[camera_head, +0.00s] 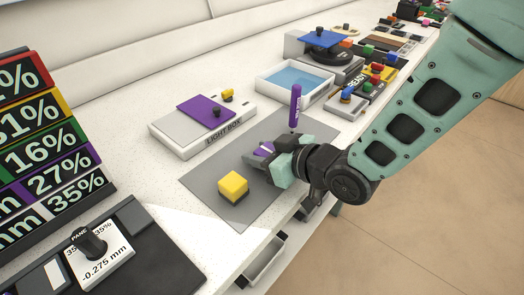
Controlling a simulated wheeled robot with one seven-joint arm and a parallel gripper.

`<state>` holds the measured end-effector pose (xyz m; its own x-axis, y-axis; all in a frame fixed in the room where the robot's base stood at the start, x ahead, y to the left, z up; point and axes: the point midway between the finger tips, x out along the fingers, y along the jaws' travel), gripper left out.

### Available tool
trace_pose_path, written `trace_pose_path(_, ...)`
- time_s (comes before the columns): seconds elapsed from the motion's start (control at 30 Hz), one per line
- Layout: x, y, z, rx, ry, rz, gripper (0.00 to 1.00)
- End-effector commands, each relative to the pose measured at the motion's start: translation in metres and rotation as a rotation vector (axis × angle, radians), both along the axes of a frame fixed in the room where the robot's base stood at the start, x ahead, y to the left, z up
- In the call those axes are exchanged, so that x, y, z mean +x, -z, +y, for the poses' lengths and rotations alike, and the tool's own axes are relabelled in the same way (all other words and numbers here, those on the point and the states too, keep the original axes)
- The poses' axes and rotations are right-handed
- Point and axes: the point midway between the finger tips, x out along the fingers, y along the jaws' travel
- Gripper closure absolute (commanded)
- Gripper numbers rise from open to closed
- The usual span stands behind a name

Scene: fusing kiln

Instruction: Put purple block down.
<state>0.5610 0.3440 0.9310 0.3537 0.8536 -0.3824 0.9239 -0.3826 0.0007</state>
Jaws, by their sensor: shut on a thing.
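My gripper (268,160) is low over the grey mat (208,182), shut on the purple block (265,149). Only a small part of the block shows between the jaws, and I cannot tell whether it touches the mat. A yellow block (233,185) on a dark base stands on the mat, to the left of and nearer than my gripper. A purple marker (295,106) stands upright behind my gripper.
The light box (176,139) behind the mat bears a purple sheet with a dark knob and a small yellow piece. A blue water tray (270,80) and coloured buttons (375,73) stand farther back. A gauge (97,262) and percentage panels (45,145) are at left.

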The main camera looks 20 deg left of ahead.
Motion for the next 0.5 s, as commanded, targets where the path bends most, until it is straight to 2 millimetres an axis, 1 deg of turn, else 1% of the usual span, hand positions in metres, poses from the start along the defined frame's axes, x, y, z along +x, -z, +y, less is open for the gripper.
trace_pose_path(0.1,0.0002,0.0042,0.0002,0.001,0.0,0.0,0.88)
trace_pose_path(0.13,0.0,0.0029,0.0,0.0,0.0,0.0,0.51)
trace_pose_path(0.17,0.0,0.0026,0.0,0.0,0.0,0.0,0.43)
trace_pose_path(0.2,0.0,0.0026,0.0,0.0,0.0,0.0,0.37)
trace_pose_path(0.5,0.0,0.0006,0.0,0.0,0.0,0.0,0.37)
